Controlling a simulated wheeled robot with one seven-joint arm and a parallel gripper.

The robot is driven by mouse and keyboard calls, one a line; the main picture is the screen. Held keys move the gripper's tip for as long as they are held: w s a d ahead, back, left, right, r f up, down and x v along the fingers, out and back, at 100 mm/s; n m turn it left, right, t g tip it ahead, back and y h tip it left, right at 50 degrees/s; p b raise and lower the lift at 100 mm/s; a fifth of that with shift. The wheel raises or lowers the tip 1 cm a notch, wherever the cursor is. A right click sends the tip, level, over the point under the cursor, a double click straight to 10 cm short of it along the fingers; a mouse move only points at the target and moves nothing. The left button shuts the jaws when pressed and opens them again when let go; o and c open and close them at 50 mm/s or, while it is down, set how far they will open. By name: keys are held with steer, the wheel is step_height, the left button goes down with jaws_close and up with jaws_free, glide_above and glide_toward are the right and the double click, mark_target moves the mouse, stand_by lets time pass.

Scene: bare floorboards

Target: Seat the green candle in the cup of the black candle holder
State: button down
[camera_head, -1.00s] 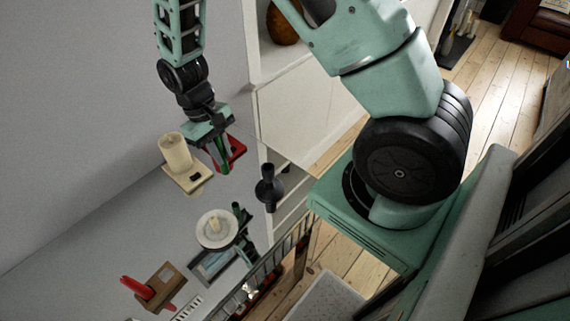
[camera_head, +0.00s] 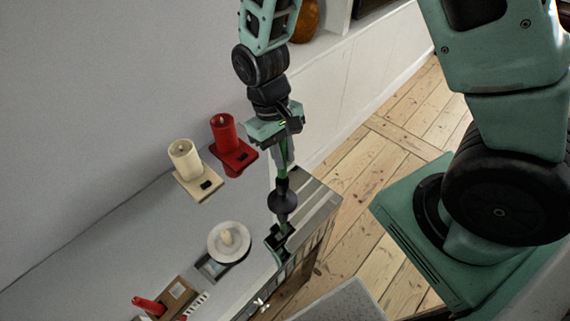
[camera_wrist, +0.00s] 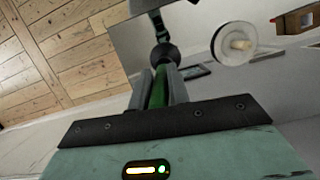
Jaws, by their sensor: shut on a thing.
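My gripper (camera_head: 285,156) is shut on the slim green candle (camera_head: 281,172), which points down. In the wrist view the green candle (camera_wrist: 158,88) lies between the two grey fingers. In the wrist view the holder (camera_wrist: 163,54) shows just past the candle's far end. The candle's lower end meets the top of the holder's neck in the head view; whether it is inside the cup or just above it I cannot tell.
A brown block (camera_head: 177,296) with a red piece is at lower left. Bare floorboards lie to the right.

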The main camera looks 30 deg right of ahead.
steer(key=shift+f+p, duration=0.4)
steer(key=shift+f, duration=1.8)
steer(key=shift+f, duration=0.1)
steer(key=c, duration=1.3)
jaws_free()
steer(key=shift+c, duration=0.2)
steer(key=d+b+v, duration=0.1)
steer(key=b+v, duration=0.2)
steer(key=v, duration=0.9)
steer(key=s+a+r+n+t, duration=0.1)
steer(key=s+a+r+n, duration=0.1)
steer(key=s, duration=0.6)
steer(key=s+a+r+n+t+y, duration=0.1)
steer(key=s+a+r+n+t, duration=0.1)
steer(key=s, duration=0.6)
step_height(320, 180, up, 3)
steer(key=a+n, duration=0.1)
steer(key=a, duration=0.1)
steer(key=shift+a, duration=0.35)
